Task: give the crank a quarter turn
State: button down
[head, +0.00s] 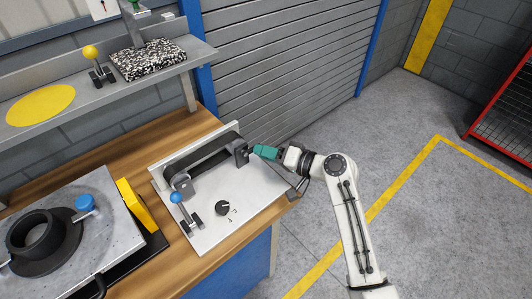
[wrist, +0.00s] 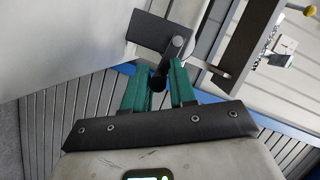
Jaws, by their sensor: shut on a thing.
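The crank (head: 247,152) is at the right end of a small belt conveyor on a pale panel on the bench. My gripper (head: 260,152), with teal fingers, reaches it from the right. In the wrist view my gripper (wrist: 160,78) is shut on the dark crank handle (wrist: 158,82), which lies between the two fingers. The crank arm (wrist: 176,48) runs up from the handle beside a dark grey bearing block (wrist: 150,30). The fingers hide part of the handle in the head view.
A grey pallet with a black ring (head: 38,235) stands left. A shelf (head: 70,110) holds a yellow-knobbed lever (head: 91,53). Open floor (head: 400,220) lies right of the bench.

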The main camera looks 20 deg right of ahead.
jog(key=shift+a+f, duration=0.1)
jog(key=c, duration=1.1)
grip_release()
jog(key=shift+w, duration=0.1)
jog(key=b+v, duration=0.1)
jog(key=v, duration=0.9)
jog(key=shift+s+d+b, duration=0.2)
jog(key=shift+s+b, duration=0.15)
jog(key=shift+b, duration=0.05)
